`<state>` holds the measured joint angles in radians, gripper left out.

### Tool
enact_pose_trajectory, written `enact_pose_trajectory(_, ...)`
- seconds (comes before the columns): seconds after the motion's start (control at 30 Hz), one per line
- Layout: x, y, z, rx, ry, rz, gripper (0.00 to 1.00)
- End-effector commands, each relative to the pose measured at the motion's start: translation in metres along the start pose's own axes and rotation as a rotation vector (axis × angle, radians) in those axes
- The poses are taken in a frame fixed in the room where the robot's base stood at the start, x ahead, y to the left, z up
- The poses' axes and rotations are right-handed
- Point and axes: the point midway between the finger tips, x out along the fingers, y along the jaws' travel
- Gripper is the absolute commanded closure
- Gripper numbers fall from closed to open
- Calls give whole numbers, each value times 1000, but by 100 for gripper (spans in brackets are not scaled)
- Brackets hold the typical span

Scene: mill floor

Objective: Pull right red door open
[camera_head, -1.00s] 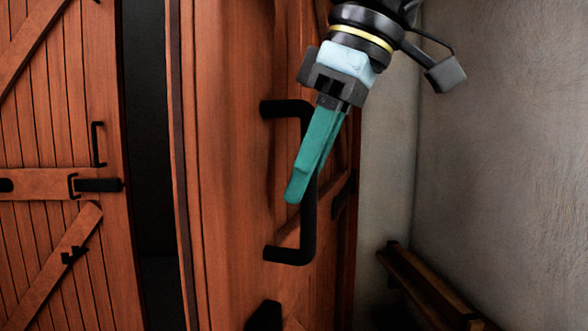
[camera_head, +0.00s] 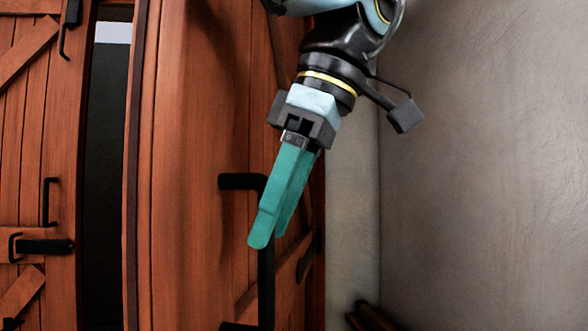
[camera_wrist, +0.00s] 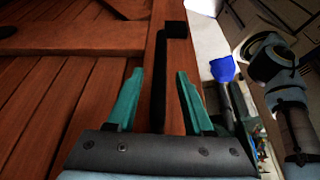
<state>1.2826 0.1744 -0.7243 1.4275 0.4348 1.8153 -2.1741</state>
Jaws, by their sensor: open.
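The right red door (camera_head: 185,200) is a plank door standing ajar, with a dark gap between it and the left red door (camera_head: 40,120). Its black bar handle (camera_head: 266,290) is upright, with its upper post at the door face and its lower end near the bottom of the head view. My gripper (camera_head: 268,238) is open and points down over the upper part of the handle. In the wrist view, the handle bar (camera_wrist: 159,80) runs between my two teal fingers, with space beside it. Whether a finger touches the bar I cannot tell.
A grey plaster wall (camera_head: 480,150) stands close on the right of my arm. A dark wooden piece (camera_head: 370,318) sits low by that wall. The left door carries black handles and a latch (camera_head: 45,246). The gap (camera_head: 100,170) between the doors is dark.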

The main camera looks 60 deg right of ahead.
Motion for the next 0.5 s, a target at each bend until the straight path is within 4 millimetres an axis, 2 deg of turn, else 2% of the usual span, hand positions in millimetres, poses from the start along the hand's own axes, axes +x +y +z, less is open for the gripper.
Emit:
enact_pose_trajectory(0.1, -26, 1, 1, 3, -4, 3, 48)
enact_pose_trajectory(0.3, -60, 0, 0, 4, -2, 1, 48)
enact_pose_trajectory(0.5, -72, 0, 0, 2, 0, 0, 48)
